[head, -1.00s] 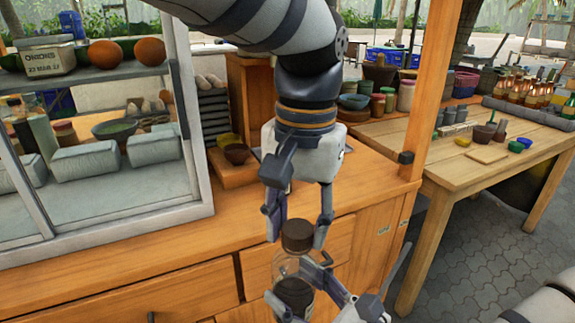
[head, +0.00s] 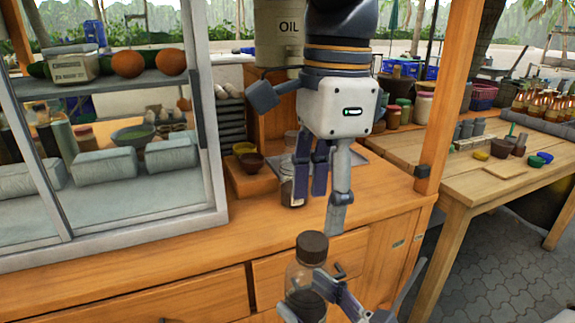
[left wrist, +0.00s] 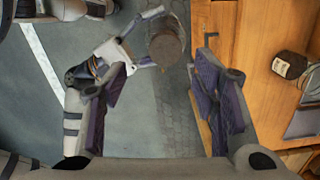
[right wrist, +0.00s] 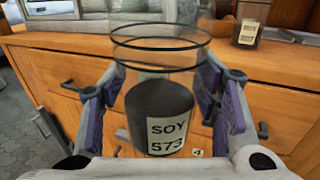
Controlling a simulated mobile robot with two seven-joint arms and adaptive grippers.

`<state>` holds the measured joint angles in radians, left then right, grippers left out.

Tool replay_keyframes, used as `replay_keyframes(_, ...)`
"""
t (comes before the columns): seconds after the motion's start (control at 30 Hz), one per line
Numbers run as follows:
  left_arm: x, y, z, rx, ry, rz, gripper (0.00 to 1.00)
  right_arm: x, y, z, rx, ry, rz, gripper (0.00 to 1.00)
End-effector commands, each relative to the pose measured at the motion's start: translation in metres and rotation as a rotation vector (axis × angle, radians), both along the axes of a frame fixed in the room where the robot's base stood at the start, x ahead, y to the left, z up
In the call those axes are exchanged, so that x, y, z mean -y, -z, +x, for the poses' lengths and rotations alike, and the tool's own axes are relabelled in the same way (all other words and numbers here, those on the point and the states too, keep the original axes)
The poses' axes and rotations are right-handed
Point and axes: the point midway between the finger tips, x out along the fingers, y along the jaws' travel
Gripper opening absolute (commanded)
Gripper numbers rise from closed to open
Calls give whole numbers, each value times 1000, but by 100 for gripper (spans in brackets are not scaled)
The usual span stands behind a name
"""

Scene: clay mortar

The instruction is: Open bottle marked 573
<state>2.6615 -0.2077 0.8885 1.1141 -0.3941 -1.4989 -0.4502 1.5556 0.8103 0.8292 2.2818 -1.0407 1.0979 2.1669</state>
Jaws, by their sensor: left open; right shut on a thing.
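The bottle marked SOY 573 (right wrist: 160,112) is clear glass with dark contents. It stands roughly upright in my right gripper (right wrist: 165,108), which is shut around its body. In the head view the bottle (head: 302,272) carries a dark brown round cap (head: 313,245). My left gripper (head: 325,190) is open and empty, above the cap and apart from it. In the left wrist view the cap (left wrist: 165,48) shows from above, beyond and between the spread fingers (left wrist: 163,95). The label is not readable in the head view.
Another small dark-capped bottle (head: 290,185) stands on the wooden counter (head: 200,255) behind my left gripper. A glass display case (head: 110,165) is at the left. A wooden post (head: 444,100) and a side table (head: 500,185) with jars are at the right.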

Motion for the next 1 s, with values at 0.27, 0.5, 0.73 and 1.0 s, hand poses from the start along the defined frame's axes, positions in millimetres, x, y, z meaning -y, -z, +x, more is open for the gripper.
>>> replay_keyframes(0.27,-5,7,5,2,280,-8,54,0,0,0,1,0,1,0)
replay_keyframes(0.5,-6,53,6,1,275,-10,54,0,0,0,1,0,1,0)
replay_keyframes(0.73,-6,69,6,5,274,-11,54,0,0,0,1,0,1,0)
replay_keyframes(1.0,-6,69,6,5,273,-11,34,0,0,0,1,0,1,0)
